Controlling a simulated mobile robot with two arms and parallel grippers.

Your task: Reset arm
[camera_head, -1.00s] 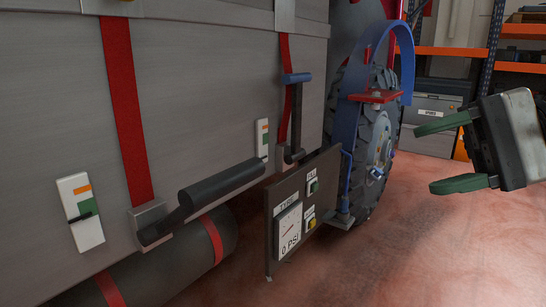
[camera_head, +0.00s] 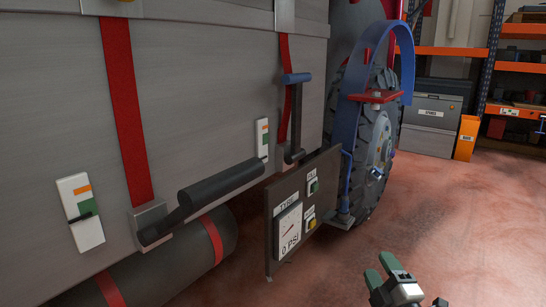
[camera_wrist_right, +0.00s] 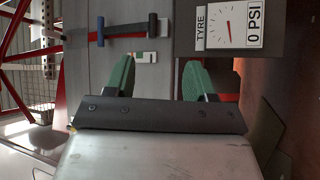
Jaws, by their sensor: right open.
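My right gripper (camera_head: 383,271) is low in the head view, right of centre, with its green fingers pointing up and to the left. It is clear of the truck's panel, over the red floor. In the right wrist view its two green fingers (camera_wrist_right: 158,76) stand wide apart with nothing between them. Beyond them that view shows the grey truck side, a dark handle lever (camera_wrist_right: 125,30) and the tyre gauge panel (camera_wrist_right: 226,24). My left gripper is not in view.
The truck's grey side (camera_head: 210,80) fills the left of the head view, with a black handle (camera_head: 222,183) and the gauge panel (camera_head: 288,225), reading 0 PSI. A wheel (camera_head: 378,150) stands behind it. Shelves (camera_head: 515,110) are at the back right. The floor (camera_head: 470,220) at right is clear.

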